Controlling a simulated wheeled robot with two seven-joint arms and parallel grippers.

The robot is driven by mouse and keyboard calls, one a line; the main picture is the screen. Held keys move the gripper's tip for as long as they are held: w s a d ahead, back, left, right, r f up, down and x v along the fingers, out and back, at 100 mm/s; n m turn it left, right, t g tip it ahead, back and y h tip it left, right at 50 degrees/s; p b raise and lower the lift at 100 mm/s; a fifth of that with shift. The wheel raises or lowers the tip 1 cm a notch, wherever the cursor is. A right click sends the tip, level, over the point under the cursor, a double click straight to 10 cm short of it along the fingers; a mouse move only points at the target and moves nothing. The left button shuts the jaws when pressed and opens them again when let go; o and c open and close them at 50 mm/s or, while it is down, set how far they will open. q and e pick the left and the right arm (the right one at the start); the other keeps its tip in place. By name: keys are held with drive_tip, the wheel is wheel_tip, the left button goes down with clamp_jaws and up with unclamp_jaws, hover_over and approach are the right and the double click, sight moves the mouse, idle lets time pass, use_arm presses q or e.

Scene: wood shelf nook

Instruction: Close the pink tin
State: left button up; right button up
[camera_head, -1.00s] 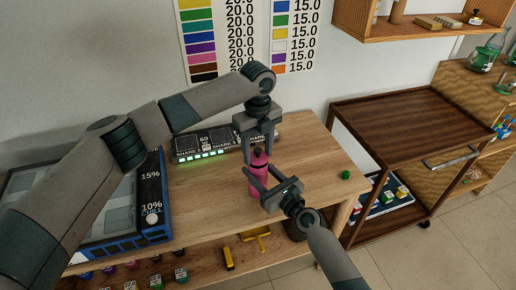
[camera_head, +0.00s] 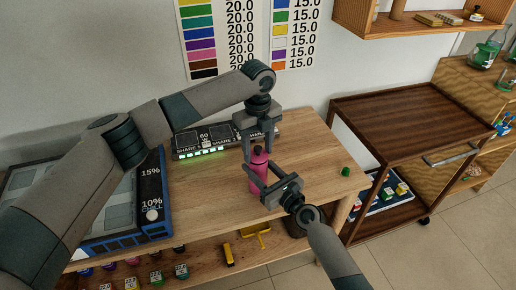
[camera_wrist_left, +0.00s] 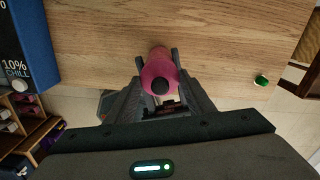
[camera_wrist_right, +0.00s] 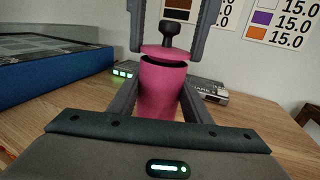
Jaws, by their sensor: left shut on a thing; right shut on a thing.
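The pink tin (camera_head: 257,184) stands upright on the wooden table. Its pink lid (camera_wrist_right: 165,52) with a black knob (camera_wrist_right: 170,30) is right above the tin's mouth, with a dark gap between them in the right wrist view. My left gripper (camera_head: 257,153) comes down from above and is shut on the lid, with its fingers on either side. The lid and knob also show in the left wrist view (camera_wrist_left: 160,66). My right gripper (camera_head: 257,170) reaches in from the front and is shut on the tin's body (camera_wrist_right: 160,92). Its fingertips are partly hidden behind the tin.
A dark device with green lights (camera_head: 205,152) stands behind the tin. A large blue-sided box (camera_head: 125,235) is at the left of the table. A small green thing (camera_head: 346,171) lies near the right edge. A dark wooden cart (camera_head: 400,125) stands beyond.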

use_arm(q)
drive_tip(key=shift+f, duration=0.5)
drive_tip(key=o, duration=1.1)
drive_tip(key=shift+r, duration=0.2)
wheel_tip(320, 180, up, 12)
drive_tip(key=shift+f, duration=0.15)
use_arm(e)
drive_tip(key=o, duration=1.6)
drive_tip(key=shift+s+d, duration=0.1)
